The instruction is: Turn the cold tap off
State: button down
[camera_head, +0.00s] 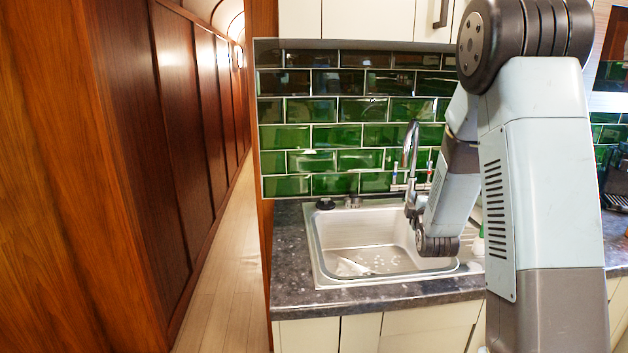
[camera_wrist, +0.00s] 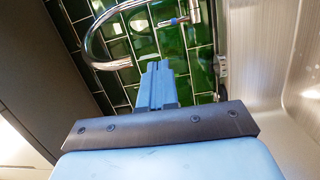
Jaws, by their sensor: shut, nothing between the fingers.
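The chrome tap with its tall curved spout (camera_head: 411,150) stands behind the sink, partly hidden by my arm. Slim upright handles (camera_head: 395,173) show beside it, too small to tell their colour marks surely. In the wrist view the curved spout (camera_wrist: 92,45) is at the upper left. A chrome handle with a blue mark (camera_wrist: 174,21), the cold tap, is at the top, beyond my fingertips and apart from them. My gripper (camera_wrist: 158,68) is shut and empty, pointing toward the green tiles.
The steel sink (camera_head: 330,262) is set in a dark speckled worktop (camera_head: 290,245). Green tiles (camera_head: 300,135) stand close behind it. The wooden corridor floor (camera_head: 215,290) is clear at left.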

jog(key=s+a+r+m+g+y, duration=0.1)
jog(key=s+a+r+m+g, duration=0.1)
jog(key=s+r+m+g, duration=0.45)
jog(key=s+a+r+m+g, duration=0.1)
jog(key=s+a+r+m, duration=0.15)
jog(key=s, duration=0.75)
jog(key=s+a+r+m+g, duration=0.1)
jog(key=s+m+g, duration=0.4)
jog(key=s, duration=1.8)
jog(key=shift+s+a+r+m+y, duration=0.15)
jog(key=shift+a+r+m+y, duration=0.25)
jog(key=shift+m, duration=0.6)
jog(key=shift+d, duration=0.1)
